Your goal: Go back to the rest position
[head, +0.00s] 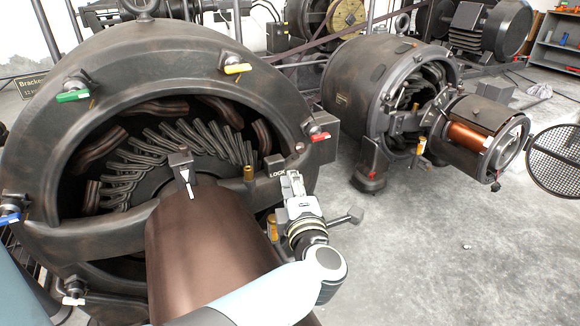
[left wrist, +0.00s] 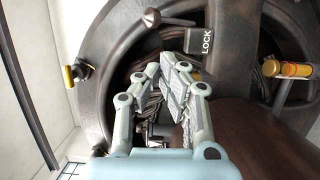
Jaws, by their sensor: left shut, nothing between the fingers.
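My left gripper (head: 292,180) is shut and empty. It is at the front of the large dynamo (head: 150,50), close to the plate marked LOCK (head: 277,174), right of the brown cylinder (head: 205,245). In the left wrist view the closed fingertips (left wrist: 178,62) point at the dark housing, just left of the LOCK plate (left wrist: 207,41). I cannot tell whether they touch anything. A lever with a dark knob (head: 354,215) sticks out to the right of the gripper. My right gripper is not in view.
Coloured-handled clamps, green (head: 73,96), yellow (head: 237,69) and red (head: 320,136), ring the large dynamo. A smaller dynamo (head: 362,85) with a copper-wound part (head: 468,137) stands behind right. A mesh disc (head: 555,160) is at the right edge. The grey floor (head: 440,255) at lower right is mostly clear.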

